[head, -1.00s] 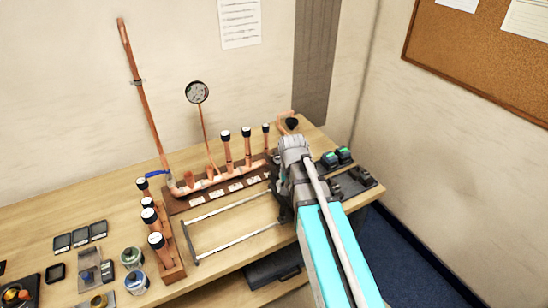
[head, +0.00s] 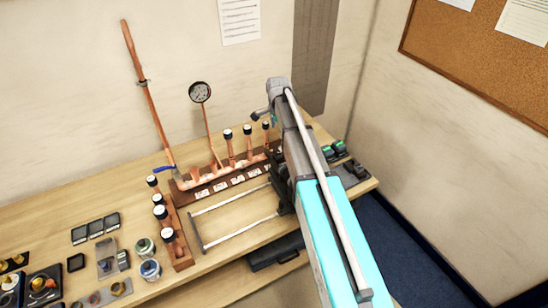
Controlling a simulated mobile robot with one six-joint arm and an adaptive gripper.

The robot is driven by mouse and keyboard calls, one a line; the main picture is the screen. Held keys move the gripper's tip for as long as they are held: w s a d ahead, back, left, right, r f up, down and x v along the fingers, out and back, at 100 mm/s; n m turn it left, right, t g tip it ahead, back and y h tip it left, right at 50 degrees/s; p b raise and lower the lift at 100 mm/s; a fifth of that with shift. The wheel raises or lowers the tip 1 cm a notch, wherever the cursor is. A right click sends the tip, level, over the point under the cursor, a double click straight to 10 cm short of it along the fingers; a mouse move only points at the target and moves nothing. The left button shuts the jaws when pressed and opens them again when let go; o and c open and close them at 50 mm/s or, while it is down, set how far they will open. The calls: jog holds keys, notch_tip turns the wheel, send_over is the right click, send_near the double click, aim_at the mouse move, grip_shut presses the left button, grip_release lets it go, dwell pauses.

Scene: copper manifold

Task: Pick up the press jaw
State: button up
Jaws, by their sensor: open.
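I cannot pick out the press jaw for certain in the head view. My arm (head: 298,150) reaches from the lower right over the right part of the bench, with its wrist (head: 278,86) high at the back. My gripper's fingers cannot be made out; the arm hides what is behind it. A small dark part (head: 258,115) sticks out left of the wrist, too small to identify. A dark tray (head: 352,174) with dark pieces lies at the right end of the bench.
The copper manifold (head: 222,181) with upright capped pipes stands at the back, with a gauge (head: 200,92) above it. A rack of capped pipes (head: 180,252) stands at the left of a thin metal frame (head: 236,233). Cans (head: 150,270) stand front left. Bare wood (head: 60,215) shows at left.

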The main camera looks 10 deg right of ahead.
aim_at(278, 153)
jog(key=shift+f, duration=0.15)
notch_tip(278, 153, down, 8)
jog(key=b, duration=0.8)
jog(key=shift+f+b, duration=0.2)
jog(key=shift+b, duration=0.1)
jog(key=shift+f, duration=0.1)
dwell(0.4)
jog(key=f+b, duration=0.3)
jog(key=shift+w+d, duration=0.15)
jog(key=shift+w, duration=0.15)
jog(key=shift+f+b, duration=1)
jog(key=shift+b, duration=0.15)
grip_shut()
